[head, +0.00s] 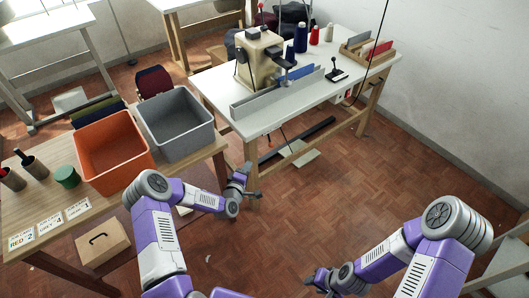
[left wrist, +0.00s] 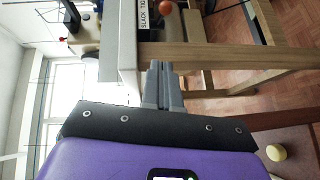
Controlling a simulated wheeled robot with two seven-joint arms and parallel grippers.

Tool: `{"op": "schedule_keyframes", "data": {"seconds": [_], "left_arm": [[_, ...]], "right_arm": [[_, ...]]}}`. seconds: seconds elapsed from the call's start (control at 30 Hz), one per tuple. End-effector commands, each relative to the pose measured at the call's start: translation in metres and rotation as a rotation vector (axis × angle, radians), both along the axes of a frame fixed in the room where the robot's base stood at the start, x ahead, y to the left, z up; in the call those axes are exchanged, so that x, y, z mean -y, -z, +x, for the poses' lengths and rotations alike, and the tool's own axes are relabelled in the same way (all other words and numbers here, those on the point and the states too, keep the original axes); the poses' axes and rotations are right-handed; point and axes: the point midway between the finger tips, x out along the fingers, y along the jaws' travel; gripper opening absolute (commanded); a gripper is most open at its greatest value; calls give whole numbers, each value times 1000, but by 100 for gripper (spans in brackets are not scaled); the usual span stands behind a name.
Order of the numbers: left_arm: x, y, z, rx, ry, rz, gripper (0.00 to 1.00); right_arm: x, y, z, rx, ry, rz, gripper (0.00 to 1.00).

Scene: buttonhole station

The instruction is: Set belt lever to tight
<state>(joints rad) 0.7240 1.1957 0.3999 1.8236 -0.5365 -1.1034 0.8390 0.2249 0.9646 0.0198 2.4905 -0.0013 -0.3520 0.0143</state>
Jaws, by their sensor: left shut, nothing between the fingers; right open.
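The belt lever's orange knob (left wrist: 165,7) shows at the top edge of the left wrist view, beside a white label (left wrist: 143,14) that reads SLACK and part of TIGHT. The rest of the lever is cut off, so its setting cannot be read. In the head view a small orange-red spot (head: 268,137) shows under the front edge of the sewing table. My left gripper (head: 244,173) is shut and empty, near the table's front leg; its fingers (left wrist: 163,78) are together in the left wrist view, apart from the knob. My right gripper (head: 316,276) is open and empty at the bottom.
The white sewing table (head: 300,103) carries a beige machine (head: 259,60), spools and a small black lever stand (head: 335,71). An orange bin (head: 112,150) and a grey bin (head: 178,125) stand on the wooden table at left. The floor at centre right is clear.

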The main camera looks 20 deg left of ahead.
Motion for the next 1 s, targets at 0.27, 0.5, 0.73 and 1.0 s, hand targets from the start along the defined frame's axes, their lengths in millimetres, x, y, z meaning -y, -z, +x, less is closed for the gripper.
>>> {"op": "schedule_keyframes", "data": {"seconds": [0.27,0.5,0.73,1.0], "left_arm": [[2,1,4,-3,4,3,0],[4,8,40,-1,3,5,0],[7,14,82,-3,3,4,0],[27,21,114,-5,6,2,0]], "right_arm": [[0,1,0,0,0,0,43],[0,14,0,0,0,0,43],[0,29,0,0,0,0,43],[0,43,0,0,0,0,43]]}}
